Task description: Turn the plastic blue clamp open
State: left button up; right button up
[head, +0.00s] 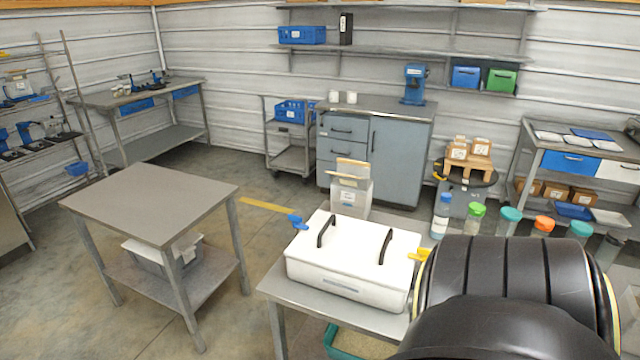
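The blue clamp (298,222) sits on the left side of a white lidded box (345,285), near its top edge. It looks like a small plastic lever sticking out to the left; whether it is open or closed is too small to tell. A yellow clamp (421,254) is on the box's right side. The lid carries two black handles (326,232). The box stands on a grey metal table (283,287). Neither of my grippers shows in the head view.
A large black ribbed part, apparently my arm, fills the lower right and hides part of the table. Several capped bottles (441,215) stand behind the box. A bare grey table (150,200) stands to the left, with open floor between.

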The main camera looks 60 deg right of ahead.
aim_at(296, 219)
jog(key=z, duration=1.1)
jog(key=k, duration=0.15)
jog(key=z, duration=0.7)
jog(key=i, duration=0.5)
